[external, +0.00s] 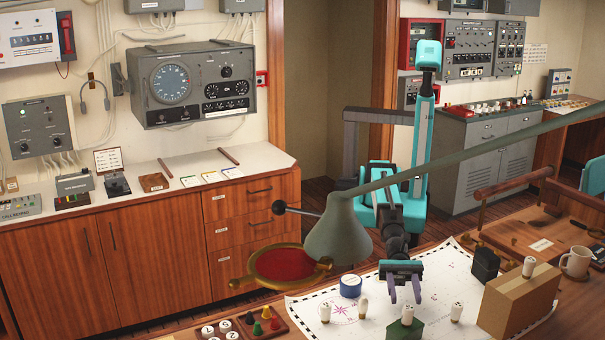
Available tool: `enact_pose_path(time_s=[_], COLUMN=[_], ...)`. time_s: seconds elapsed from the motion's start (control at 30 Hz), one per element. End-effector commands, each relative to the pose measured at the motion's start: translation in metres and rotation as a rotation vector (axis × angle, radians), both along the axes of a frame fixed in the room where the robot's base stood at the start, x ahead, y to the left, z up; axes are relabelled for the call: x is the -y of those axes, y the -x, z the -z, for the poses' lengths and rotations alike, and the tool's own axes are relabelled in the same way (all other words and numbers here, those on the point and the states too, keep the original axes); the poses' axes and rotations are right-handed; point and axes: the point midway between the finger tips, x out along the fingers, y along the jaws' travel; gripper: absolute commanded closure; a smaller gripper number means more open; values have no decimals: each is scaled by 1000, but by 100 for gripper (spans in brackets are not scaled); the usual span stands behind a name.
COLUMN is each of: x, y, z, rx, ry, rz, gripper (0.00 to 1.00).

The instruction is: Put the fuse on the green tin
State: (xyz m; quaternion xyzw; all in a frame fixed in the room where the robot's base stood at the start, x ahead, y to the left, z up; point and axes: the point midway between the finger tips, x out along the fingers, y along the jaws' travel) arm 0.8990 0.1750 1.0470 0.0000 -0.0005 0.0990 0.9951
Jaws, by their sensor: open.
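Several small white fuse-like cylinders stand on the chart: one at the left (326,312), one beside it (363,307) and one right of the green tin (456,312). Another white cylinder (407,314) shows at the top of the green tin (402,331); I cannot tell whether it rests on it or stands behind. One more (529,267) is at the top of the brown box (518,302). My gripper (405,297) is open, with its two fingers pointing down and nothing visible between them. In the picture it is just above the green tin; the height gap is unclear.
A blue round tin (350,286) and a black container (485,264) stand on the chart (440,290). The grey lamp shade (338,235) and its long arm cross in front of my arm. A mug (577,262) stands at right, a tray of coloured pegs (264,326) at front left.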

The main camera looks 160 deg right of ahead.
Motion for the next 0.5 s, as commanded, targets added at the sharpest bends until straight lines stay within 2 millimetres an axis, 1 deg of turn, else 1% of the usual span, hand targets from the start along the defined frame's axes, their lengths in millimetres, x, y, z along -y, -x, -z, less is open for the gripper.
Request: enact_pose_path(time_s=[0.03,0.2,0.5], x=[1,3,4], y=[6,16,19], z=[0,0,0], rx=[0,0,0], ry=[0,0,0], rz=[0,0,0], gripper=[57,57,57])
